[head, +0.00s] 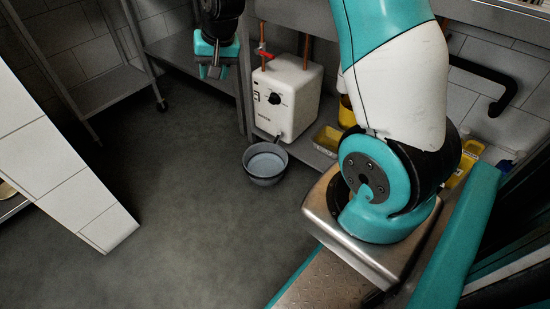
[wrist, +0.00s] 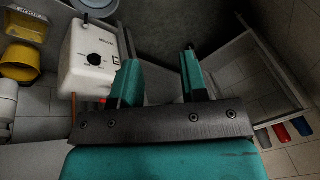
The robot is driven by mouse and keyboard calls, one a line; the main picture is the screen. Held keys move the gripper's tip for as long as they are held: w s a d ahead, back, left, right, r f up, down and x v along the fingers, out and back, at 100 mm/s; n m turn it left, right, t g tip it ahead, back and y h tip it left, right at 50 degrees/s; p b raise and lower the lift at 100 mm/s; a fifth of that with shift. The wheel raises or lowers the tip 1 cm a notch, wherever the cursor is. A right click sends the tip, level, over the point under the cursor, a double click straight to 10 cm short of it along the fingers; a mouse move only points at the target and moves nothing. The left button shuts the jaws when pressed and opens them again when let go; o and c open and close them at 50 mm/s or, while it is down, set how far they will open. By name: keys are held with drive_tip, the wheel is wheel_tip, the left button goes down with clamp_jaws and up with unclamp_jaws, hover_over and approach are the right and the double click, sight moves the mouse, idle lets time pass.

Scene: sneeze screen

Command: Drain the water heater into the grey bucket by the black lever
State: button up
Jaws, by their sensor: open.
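The white water heater (head: 287,97) stands at the wall with a dark round knob on its front; it also shows in the wrist view (wrist: 90,60), left of my fingers. A small dark part, perhaps the black lever (wrist: 86,17), projects at its drain end. A red handle (head: 263,53) sits on a copper pipe above the heater. The grey bucket (head: 265,178) stands on the floor below the heater's front; its edge shows in the wrist view (wrist: 98,12). My gripper (head: 213,73) is open and empty, left of and above the heater, touching nothing. Its spread fingers show in the wrist view (wrist: 160,78).
A yellow container (head: 328,138) is right of the heater. A metal rack (head: 95,85) stands at the left, and a pale tiled panel (head: 55,165) juts in. The floor (head: 185,180) between the panel and bucket is clear. Several coloured items (wrist: 281,131) lie at lower right in the wrist view.

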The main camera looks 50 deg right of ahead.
drive_tip(key=w+d+f+m+h+b, duration=0.1)
drive_tip(key=w+d+f+m+b, duration=0.1)
drive_tip(key=d+f+b, duration=0.65)
drive_tip(key=w+d+f+m+h+b, duration=0.1)
drive_tip(key=d+f+m, duration=0.35)
drive_tip(key=f, duration=0.95)
drive_tip(key=m+h+b, duration=0.1)
drive_tip(key=h+b, duration=0.1)
drive_tip(key=b, duration=0.5)
approach(275, 141)
drive_tip(key=b+x, duration=0.8)
drive_tip(key=shift+d+f+b, duration=0.15)
drive_tip(key=shift+f+b, duration=0.15)
drive_tip(key=shift+f, duration=0.05)
clamp_jaws()
